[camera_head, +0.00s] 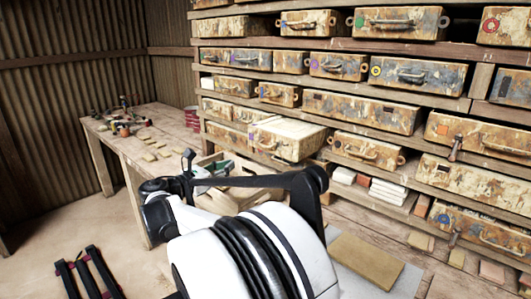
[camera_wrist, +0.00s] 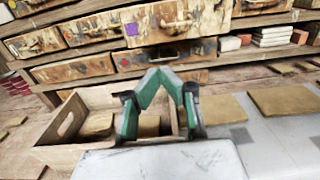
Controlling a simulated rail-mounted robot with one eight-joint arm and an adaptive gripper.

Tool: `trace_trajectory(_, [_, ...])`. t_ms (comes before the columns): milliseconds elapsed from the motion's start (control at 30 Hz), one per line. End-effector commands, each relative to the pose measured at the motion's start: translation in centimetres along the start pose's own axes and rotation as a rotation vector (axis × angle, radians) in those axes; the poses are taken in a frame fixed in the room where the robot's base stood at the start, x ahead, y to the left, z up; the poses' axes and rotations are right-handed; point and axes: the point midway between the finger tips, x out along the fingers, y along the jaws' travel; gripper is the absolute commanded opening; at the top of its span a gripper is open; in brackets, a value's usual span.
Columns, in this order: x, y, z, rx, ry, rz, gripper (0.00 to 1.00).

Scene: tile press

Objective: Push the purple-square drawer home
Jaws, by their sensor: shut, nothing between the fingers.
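The purple-square drawer (camera_wrist: 180,22) is at the top middle of the wrist view, a worn tan front with a purple square near its left end. It appears to be the drawer that sticks out of the rack in the head view (camera_head: 290,138), with its pale top showing; its mark cannot be made out there. My gripper (camera_wrist: 164,72) is shut and empty, its green fingers meeting in a point. In the wrist view the fingertips lie below the purple-square drawer, over a lower drawer front. My gripper also shows in the head view (camera_head: 214,168), in front of the rack and apart from the drawer.
A lower drawer (camera_wrist: 160,56) with a small reddish mark sits flush. A wooden crate (camera_wrist: 70,125) stands left of my gripper. White and red tiles (camera_head: 385,190) lie on the shelf to the right. A workbench (camera_head: 140,135) stands at the left. Flat tan slabs (camera_wrist: 280,98) lie to the right.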

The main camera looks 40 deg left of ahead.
Motion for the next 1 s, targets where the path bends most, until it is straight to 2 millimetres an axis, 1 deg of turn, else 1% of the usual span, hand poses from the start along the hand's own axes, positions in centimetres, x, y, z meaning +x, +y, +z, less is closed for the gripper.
trace_trajectory(67, [-0.1, 0.2, -0.1, -0.002, -0.003, -0.001, 0.0])
trace_trajectory(167, [1.0, 0.1, -0.1, -0.002, -0.004, -0.004, 0.0])
trace_trajectory(267, [2.5, 0.1, -0.1, -0.002, -0.004, -0.004, 0.0])
trace_trajectory(600, [8.9, 0.0, 0.0, -0.001, -0.003, -0.005, 0.0])
trace_trajectory(800, [11.9, 0.0, 0.0, -0.001, -0.003, -0.004, 0.0])
trace_trajectory(1000, [13.4, 0.1, -0.1, -0.001, -0.003, -0.003, 0.0])
